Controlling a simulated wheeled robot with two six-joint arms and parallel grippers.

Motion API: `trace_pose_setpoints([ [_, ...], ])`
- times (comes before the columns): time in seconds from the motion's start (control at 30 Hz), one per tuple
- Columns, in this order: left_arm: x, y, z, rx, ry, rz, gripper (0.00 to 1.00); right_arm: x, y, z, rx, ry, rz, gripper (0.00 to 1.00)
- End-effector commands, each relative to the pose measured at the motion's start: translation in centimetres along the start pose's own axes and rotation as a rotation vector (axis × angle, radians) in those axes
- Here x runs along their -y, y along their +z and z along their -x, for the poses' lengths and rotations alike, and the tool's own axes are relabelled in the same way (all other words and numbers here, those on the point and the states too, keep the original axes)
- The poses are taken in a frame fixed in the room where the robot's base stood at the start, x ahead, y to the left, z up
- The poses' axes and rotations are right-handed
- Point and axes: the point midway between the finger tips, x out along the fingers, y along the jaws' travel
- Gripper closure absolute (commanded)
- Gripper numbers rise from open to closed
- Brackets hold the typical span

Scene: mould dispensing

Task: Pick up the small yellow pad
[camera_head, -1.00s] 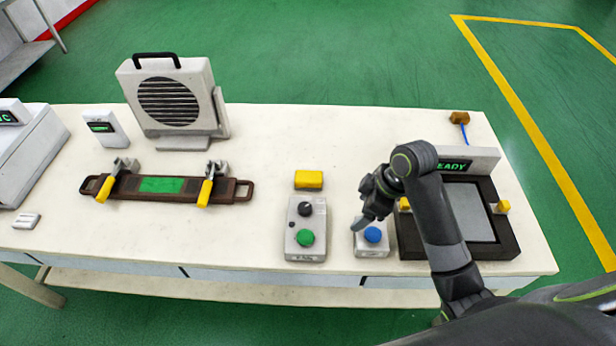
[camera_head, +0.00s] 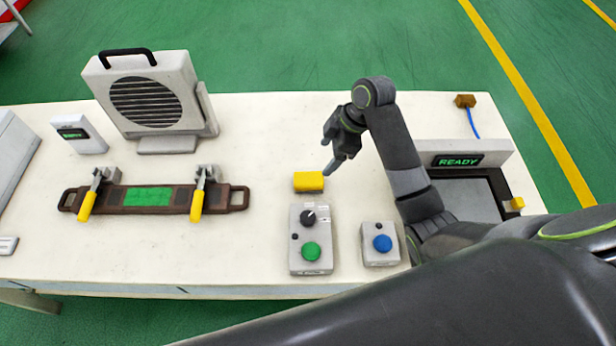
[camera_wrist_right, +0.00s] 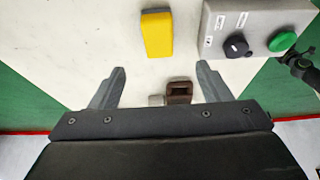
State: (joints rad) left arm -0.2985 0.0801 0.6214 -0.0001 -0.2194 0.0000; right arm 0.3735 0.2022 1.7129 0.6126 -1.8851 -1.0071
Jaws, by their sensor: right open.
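The small yellow pad (camera_head: 308,182) lies flat on the white table, just behind the control box with the green button. My right gripper (camera_head: 330,160) is above the table at the pad's upper right, pointing down and to the left. In the right wrist view the gripper (camera_wrist_right: 160,80) is open and empty. Its two fingers are spread, and the pad (camera_wrist_right: 157,34) lies ahead of the fingertips, roughly centred between them. I see no contact with the pad. My left gripper is not in view.
The grey control box (camera_head: 310,228) with a black knob and green button stands in front of the pad. A blue-button box (camera_head: 381,244) is to its right. A clamped brown fixture (camera_head: 150,198) and a fan unit (camera_head: 150,100) stand left. The table between fixture and pad is clear.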

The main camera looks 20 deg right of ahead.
Motion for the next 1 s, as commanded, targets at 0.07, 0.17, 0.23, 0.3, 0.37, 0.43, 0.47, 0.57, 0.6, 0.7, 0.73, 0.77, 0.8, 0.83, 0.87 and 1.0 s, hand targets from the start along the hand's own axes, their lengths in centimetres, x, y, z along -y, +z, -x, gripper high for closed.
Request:
trace_pose_setpoints([
  [0.07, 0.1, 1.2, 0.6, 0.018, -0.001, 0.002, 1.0, 0.1, -0.1, -1.7, -0.003, -0.007, -0.003, 0.29],
  [0.17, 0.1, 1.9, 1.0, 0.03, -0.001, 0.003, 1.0, 0.1, -0.1, -3.8, -0.002, -0.005, -0.002, 0.29],
  [0.23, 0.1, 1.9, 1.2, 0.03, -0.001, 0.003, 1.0, 0.1, -0.1, -5.2, -0.001, -0.004, -0.002, 0.29],
  [0.3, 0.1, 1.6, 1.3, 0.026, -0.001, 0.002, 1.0, 0.1, -0.1, -6.2, -0.001, -0.003, -0.002, 0.29],
  [0.37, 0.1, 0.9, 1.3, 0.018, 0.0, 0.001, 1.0, 0.0, -0.1, -6.8, -0.001, -0.002, -0.001, 0.29],
  [0.43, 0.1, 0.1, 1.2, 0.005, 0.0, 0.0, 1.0, 0.0, 0.0, -7.2, 0.001, 0.0, 0.0, 0.29],
  [0.47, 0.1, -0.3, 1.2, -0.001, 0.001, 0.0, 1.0, 0.0, 0.0, -7.4, 0.001, 0.0, 0.0, 0.29],
  [0.57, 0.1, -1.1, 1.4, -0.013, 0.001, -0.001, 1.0, 0.0, 0.0, -7.8, 0.0, 0.0, -0.001, 0.29],
  [0.6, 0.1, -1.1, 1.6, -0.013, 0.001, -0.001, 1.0, 0.0, 0.0, -8.0, 0.0, -0.001, -0.001, 0.29],
  [0.7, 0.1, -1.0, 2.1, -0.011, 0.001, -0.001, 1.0, 0.1, -0.1, -9.1, 0.0, -0.004, -0.001, 0.29],
  [0.73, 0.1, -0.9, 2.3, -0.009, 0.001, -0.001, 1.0, 0.0, 0.0, -9.4, 0.0, -0.003, -0.002, 0.29],
  [0.77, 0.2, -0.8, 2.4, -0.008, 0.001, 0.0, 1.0, 0.0, 0.0, -9.8, 0.001, -0.003, -0.002, 0.29],
  [0.8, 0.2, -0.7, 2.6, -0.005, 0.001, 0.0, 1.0, 0.0, 0.0, -10.3, 0.001, -0.002, -0.001, 0.29],
  [0.83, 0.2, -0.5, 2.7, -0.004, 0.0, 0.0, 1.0, 0.0, 0.1, -10.7, 0.001, -0.003, -0.001, 0.29],
  [0.87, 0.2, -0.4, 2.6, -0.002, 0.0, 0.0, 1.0, 0.0, 0.1, -11.1, 0.0, -0.002, -0.001, 0.29],
  [1.0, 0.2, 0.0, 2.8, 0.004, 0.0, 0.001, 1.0, 0.0, 0.1, -12.3, 0.0, -0.001, 0.0, 0.29],
])
